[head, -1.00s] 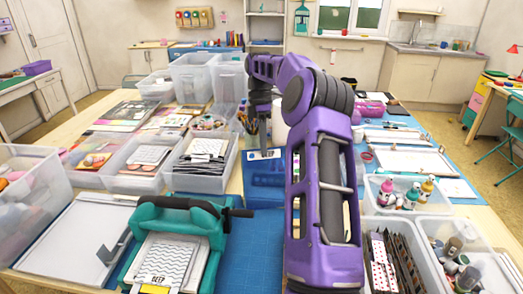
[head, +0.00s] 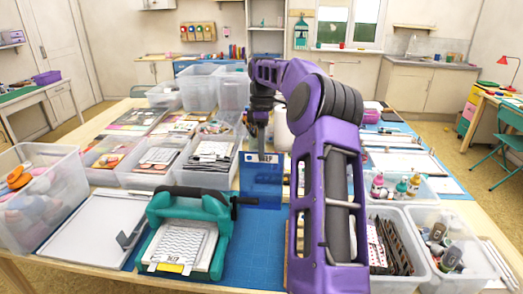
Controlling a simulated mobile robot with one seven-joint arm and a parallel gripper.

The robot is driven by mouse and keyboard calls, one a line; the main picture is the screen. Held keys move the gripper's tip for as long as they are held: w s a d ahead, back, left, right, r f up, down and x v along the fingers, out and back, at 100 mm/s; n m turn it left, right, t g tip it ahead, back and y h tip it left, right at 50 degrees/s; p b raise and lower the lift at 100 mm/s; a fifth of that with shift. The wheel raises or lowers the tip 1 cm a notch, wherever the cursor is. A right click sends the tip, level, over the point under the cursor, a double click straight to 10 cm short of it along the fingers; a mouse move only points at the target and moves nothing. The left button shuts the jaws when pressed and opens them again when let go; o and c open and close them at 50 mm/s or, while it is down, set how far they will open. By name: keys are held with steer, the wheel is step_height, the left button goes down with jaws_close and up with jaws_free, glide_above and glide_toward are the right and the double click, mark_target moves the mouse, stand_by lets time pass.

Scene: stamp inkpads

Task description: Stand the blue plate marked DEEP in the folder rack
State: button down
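The blue plate (head: 261,185) is upright in the middle of the head view, with a white label strip marked DEEP along its top edge. My gripper (head: 259,148) points down at that top edge and appears shut on it; the fingertips are small and partly hard to make out. Blue shapes of the folder rack are at or behind the plate and cannot be told apart from it. I cannot tell whether the plate's lower edge is in a slot or above it.
A teal press (head: 185,222) with a dark handle stands in front at left. Clear bins (head: 211,165) are close left of the plate. My purple arm covers the area to its right. The blue cutting mat (head: 254,255) is clear in front.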

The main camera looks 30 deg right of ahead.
steer(key=shift+s, duration=0.1)
steer(key=shift+r, duration=0.1)
stand_by(0.4)
steer(key=s+d+f, duration=0.1)
steer(key=s+d, duration=1)
steer(key=d, duration=0.2)
step_height(320, 180, down, 10)
steer(key=b, duration=0.4)
steer(key=shift+s+a, duration=0.35)
stand_by(0.5)
steer(key=shift+f, duration=0.1)
steer(key=c, duration=1)
jaws_free()
steer(key=shift+r, duration=0.2)
